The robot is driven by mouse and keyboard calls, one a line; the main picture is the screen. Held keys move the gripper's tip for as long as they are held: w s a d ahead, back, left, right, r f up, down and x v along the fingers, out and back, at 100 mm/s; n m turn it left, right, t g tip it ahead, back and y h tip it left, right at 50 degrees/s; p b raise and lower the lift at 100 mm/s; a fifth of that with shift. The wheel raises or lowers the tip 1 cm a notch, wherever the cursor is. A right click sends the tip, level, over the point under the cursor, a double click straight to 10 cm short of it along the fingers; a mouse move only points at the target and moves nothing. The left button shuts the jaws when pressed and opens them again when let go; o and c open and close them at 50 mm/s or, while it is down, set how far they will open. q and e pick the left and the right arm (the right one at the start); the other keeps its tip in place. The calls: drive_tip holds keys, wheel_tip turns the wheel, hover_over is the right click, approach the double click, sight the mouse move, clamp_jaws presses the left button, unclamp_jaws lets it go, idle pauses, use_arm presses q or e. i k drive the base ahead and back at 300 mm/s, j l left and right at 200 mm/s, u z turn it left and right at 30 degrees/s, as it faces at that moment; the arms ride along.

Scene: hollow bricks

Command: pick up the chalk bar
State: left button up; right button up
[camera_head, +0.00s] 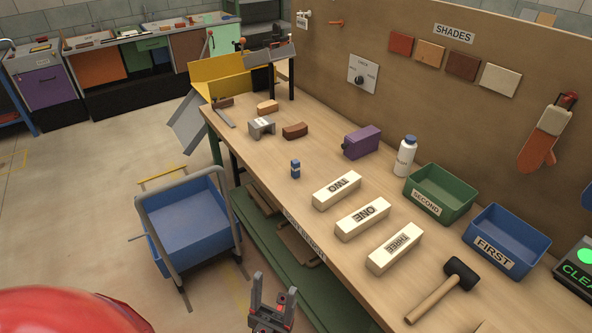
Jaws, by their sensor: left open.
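Three pale cream bars lie in a slanting row on the wooden workbench (330,231). They are labelled TWO (337,190), ONE (363,219) and THREE (395,248). None carries the word chalk, so I cannot tell which one is the chalk bar. My left gripper (274,287) is open and empty at the bottom of the picture. It appears in front of the bench's near edge, apart from the bars. My right gripper is not in view.
A mallet (460,275) lies right of the bars. A green SECOND bin (460,190) and blue FIRST bin (535,240) stand behind. A blue cart (190,222) is beside the bench.

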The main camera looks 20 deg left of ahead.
sight(295, 164)
drive_tip(key=i+j+z, duration=0.1)
drive_tip(key=j, duration=0.25)
drive_tip(key=i+j+z, duration=0.1)
drive_tip(key=j, duration=0.25)
drive_tip(key=i+j+z, duration=0.1)
drive_tip(key=j, duration=0.25)
drive_tip(key=i+j+z, duration=0.1)
drive_tip(key=i+j, duration=0.25)
drive_tip(key=j, duration=0.4)
drive_tip(key=z, duration=0.05)
